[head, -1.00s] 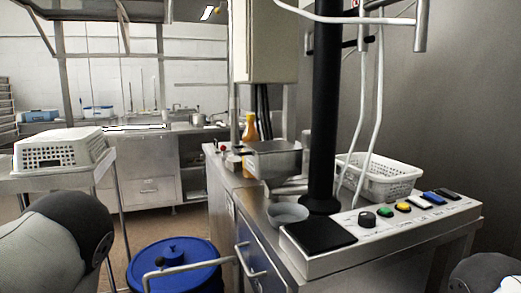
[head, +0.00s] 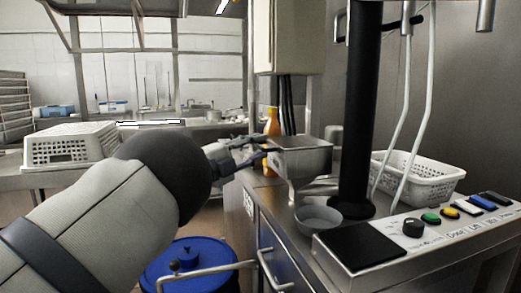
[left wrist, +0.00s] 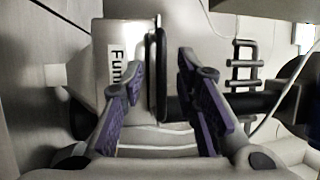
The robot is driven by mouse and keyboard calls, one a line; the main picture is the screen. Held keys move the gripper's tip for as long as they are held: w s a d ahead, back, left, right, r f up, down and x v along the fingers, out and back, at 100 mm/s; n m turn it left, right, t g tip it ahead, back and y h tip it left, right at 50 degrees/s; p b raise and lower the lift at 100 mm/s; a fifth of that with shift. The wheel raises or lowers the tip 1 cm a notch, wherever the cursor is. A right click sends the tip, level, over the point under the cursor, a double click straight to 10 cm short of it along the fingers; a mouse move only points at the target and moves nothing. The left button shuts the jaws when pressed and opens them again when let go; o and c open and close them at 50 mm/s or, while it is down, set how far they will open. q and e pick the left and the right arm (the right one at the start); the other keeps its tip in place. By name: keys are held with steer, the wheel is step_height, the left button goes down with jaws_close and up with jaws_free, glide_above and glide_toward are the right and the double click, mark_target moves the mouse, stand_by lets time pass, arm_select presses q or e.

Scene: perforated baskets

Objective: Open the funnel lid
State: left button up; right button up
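The metal funnel (head: 301,163) stands on the steel counter, with a flat grey top (head: 300,142) that looks closed. In the left wrist view the funnel's pale side (left wrist: 112,40) carries a label starting "Funn". My left gripper (head: 264,153) is at the funnel's near-left upper edge. In the left wrist view its two purple-padded fingers (left wrist: 160,75) are spread. A thin dark upright edge (left wrist: 158,100), perhaps the lid's rim or handle, lies between them, with a gap to the right finger. I cannot tell whether the left finger touches it. My right gripper is out of view.
A grey bowl (head: 319,219) sits below the funnel. An orange bottle (head: 272,122) stands behind the gripper. A black column (head: 358,120), a white basket (head: 420,179) and a button panel (head: 430,232) are to the right. A blue lidded bin (head: 195,262) stands below.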

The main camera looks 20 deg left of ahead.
arm_select(q)
steer(key=shift+w+d+r, duration=0.15)
steer(key=shift+w+d, duration=0.15)
steer(key=shift+w, duration=0.2)
jaws_close()
